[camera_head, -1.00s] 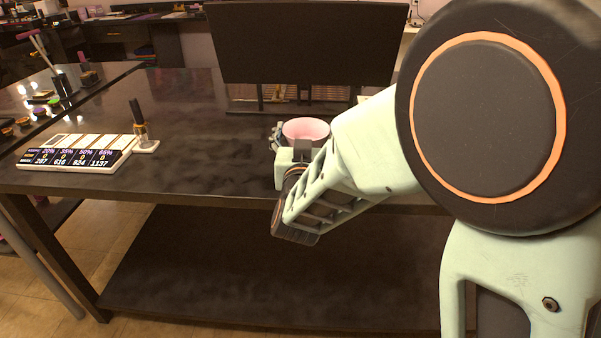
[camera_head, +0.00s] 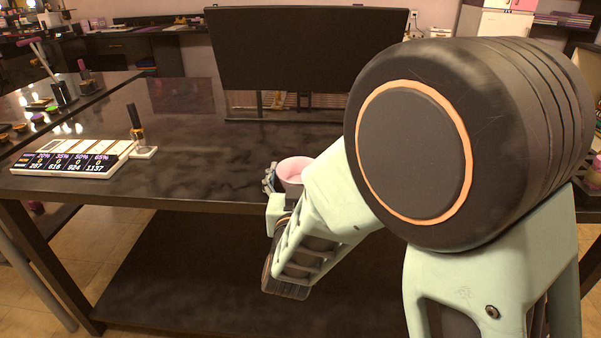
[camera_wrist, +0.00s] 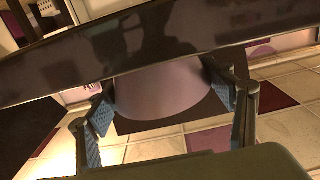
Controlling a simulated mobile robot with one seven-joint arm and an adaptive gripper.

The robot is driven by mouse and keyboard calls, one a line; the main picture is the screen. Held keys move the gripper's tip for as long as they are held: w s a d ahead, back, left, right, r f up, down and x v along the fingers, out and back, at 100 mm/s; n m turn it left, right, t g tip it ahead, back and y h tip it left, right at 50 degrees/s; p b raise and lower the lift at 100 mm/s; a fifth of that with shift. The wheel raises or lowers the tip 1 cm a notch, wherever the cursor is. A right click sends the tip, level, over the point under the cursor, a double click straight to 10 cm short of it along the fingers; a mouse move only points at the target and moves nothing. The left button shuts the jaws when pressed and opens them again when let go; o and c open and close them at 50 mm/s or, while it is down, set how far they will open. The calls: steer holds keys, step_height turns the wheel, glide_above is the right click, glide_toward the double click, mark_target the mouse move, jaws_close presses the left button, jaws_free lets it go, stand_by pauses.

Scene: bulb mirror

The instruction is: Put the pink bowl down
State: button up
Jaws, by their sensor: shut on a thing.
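The pink bowl (camera_head: 291,172) is at the front edge of the dark table (camera_head: 210,178) in the head view, partly hidden by my arm. My gripper (camera_head: 271,181) is shut on it, with a finger showing at the bowl's left side. In the wrist view the bowl (camera_wrist: 160,92) sits between the blue-padded fingers of my gripper (camera_wrist: 165,108). A dark band crosses in front of the bowl's upper part there. I cannot tell whether the bowl touches the table.
A black screen (camera_head: 305,50) stands behind the bowl. A white panel with numbers (camera_head: 70,160) and a dark-capped bottle (camera_head: 136,125) are on the table's left. The tabletop between them and the bowl is clear.

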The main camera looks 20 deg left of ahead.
steer(key=o, duration=1.6)
steer(key=shift+f, duration=0.1)
